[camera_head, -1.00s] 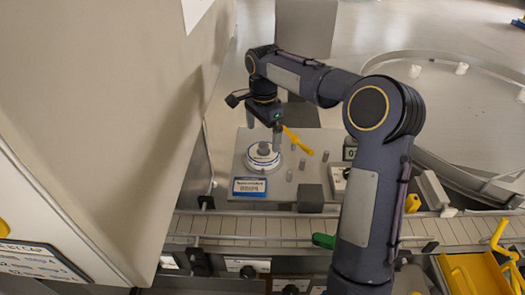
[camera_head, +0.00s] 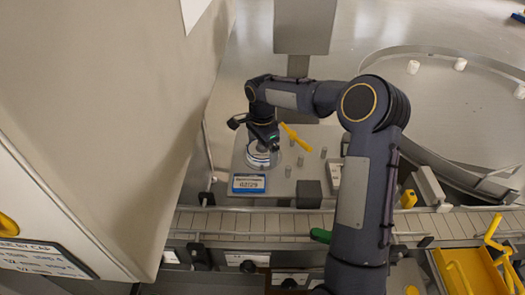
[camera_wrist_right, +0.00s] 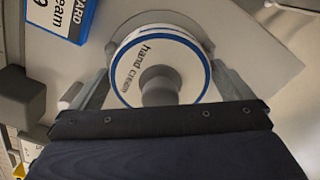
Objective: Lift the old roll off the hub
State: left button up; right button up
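The old roll (camera_wrist_right: 135,65) is a white disc with a blue rim and the words "hand cream". It sits around a grey hub (camera_wrist_right: 158,88) that shows through its middle. In the head view the roll (camera_head: 259,160) is on the grey machine plate, partly hidden by my right gripper (camera_head: 264,146). In the wrist view my right gripper (camera_wrist_right: 162,50) has its two fingers spread, one on each side of the roll. I cannot tell whether they touch its rim. My left gripper is not in view.
A blue-edged label sign (camera_head: 248,184) stands in front of the roll. Small pegs and a dark block (camera_head: 309,193) are to its right. A yellow lever (camera_head: 296,138) is close beside the gripper. A conveyor (camera_head: 270,222) runs in front, and a tall beige panel (camera_head: 100,110) rises at left.

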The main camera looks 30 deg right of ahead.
jog(key=c, duration=0.8)
jog(key=shift+o, duration=0.2)
